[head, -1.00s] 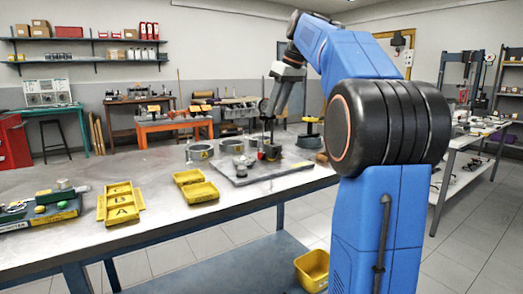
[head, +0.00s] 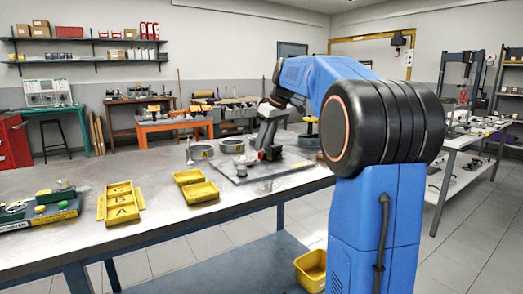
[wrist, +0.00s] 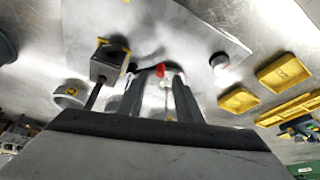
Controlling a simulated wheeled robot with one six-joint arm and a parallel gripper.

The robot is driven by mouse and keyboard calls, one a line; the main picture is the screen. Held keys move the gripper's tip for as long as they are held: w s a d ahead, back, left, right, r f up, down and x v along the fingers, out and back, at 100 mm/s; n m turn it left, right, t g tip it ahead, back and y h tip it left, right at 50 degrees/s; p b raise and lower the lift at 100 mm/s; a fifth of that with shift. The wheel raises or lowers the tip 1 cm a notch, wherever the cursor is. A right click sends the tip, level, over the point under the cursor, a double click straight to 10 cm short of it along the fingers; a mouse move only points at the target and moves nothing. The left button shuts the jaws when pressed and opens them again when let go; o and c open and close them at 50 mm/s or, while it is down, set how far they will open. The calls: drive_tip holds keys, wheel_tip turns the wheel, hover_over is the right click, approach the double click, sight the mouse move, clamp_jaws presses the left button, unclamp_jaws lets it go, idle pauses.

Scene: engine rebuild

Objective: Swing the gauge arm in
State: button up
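In the wrist view my gripper (wrist: 165,76) points at the grey plate (wrist: 205,30), its two dark fingers apart. A small red-tipped part (wrist: 160,71) shows between or just beyond the fingertips; I cannot tell whether they touch it. A dark block with yellow edges (wrist: 108,62) and a dark rod stands left of the fingers. I cannot tell which of these parts is the gauge arm.
Ring-shaped metal parts (head: 201,152) (head: 232,146) stand behind the plate. Yellow trays (head: 199,192) (head: 121,203) lie to its left on the metal bench. A small round part (wrist: 219,62) sits on the plate. A yellow bin (head: 311,269) is below the bench.

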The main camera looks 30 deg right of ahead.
drive_tip(key=shift+x, duration=1.65)
clamp_jaws()
drive_tip(key=shift+s+d, duration=0.1)
drive_tip(key=shift+d, duration=0.05)
drive_tip(key=d+n, duration=0.1)
drive_tip(key=n, duration=0.1)
drive_tip(key=s+d+n+g+y, duration=0.1)
drive_tip(key=n, duration=0.1)
drive_tip(key=shift+d, duration=0.15)
drive_tip(key=shift+s+d+n+g+y, duration=0.1)
drive_tip(key=shift+d+n+g+y, duration=0.45)
drive_tip(key=shift+n, duration=0.7)
drive_tip(key=shift+d+n+g+y, duration=0.2)
drive_tip(key=shift+d+n, duration=0.55)
drive_tip(key=shift+n, duration=0.5)
